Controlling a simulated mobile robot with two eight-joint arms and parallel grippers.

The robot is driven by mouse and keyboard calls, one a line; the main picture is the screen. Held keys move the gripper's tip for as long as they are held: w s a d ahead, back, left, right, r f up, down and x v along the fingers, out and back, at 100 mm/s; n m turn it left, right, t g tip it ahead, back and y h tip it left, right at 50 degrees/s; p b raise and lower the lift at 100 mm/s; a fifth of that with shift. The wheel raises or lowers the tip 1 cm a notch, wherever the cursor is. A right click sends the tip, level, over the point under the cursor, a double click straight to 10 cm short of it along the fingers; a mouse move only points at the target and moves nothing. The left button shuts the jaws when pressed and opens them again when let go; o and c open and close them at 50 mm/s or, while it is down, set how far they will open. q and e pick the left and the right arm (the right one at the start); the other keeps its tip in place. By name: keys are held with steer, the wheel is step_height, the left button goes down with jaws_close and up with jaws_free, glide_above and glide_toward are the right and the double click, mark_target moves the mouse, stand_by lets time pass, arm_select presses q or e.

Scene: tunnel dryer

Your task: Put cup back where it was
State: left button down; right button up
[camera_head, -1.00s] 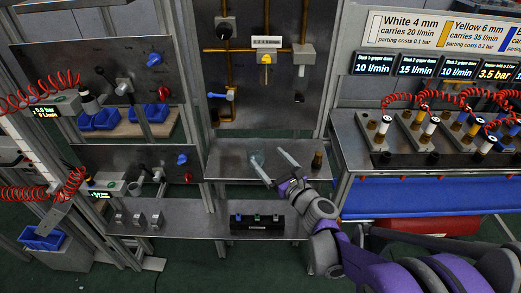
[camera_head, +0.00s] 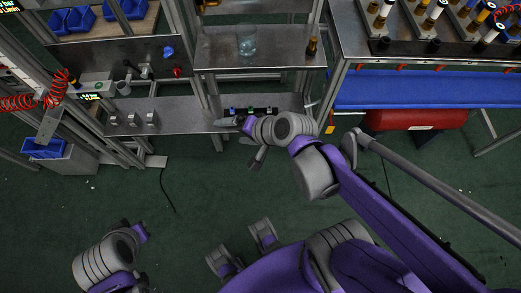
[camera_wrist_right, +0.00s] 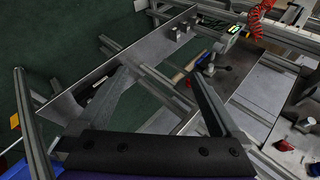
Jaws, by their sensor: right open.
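A clear glass cup (camera_head: 248,42) stands upright on the steel shelf (camera_head: 280,58) in the head view, left of a small brown bottle (camera_head: 312,46). My right gripper (camera_head: 243,140) is apart from the cup, nearer to me and over the lower steel bench. Its two fingers are spread and empty; in the wrist view the open jaws (camera_wrist_right: 150,100) have nothing between them. I cannot make out the cup in the wrist view.
A dark block with coloured buttons (camera_head: 250,111) sits on the lower bench (camera_head: 185,115), close to my right gripper. A blue-fronted bench (camera_head: 420,88) with a red tank (camera_head: 415,120) under it stands right. Green floor (camera_head: 190,190) is clear in front.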

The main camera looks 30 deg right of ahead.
steer(key=s+d+f+n+g+h, duration=0.1)
steer(key=s+n+h, duration=0.1)
steer(key=s+n, duration=0.2)
steer(key=s+d+f+n+g+h, duration=0.1)
steer(key=s+d+n+g+h, duration=0.1)
steer(key=s+n, duration=0.2)
steer(key=n, duration=0.2)
steer(key=shift+f+n, duration=0.3)
steer(key=shift+s, duration=0.1)
steer(key=r+p, duration=0.2)
steer(key=w+r+p, duration=0.1)
steer(key=r+p, duration=0.1)
steer(key=shift+r, duration=0.4)
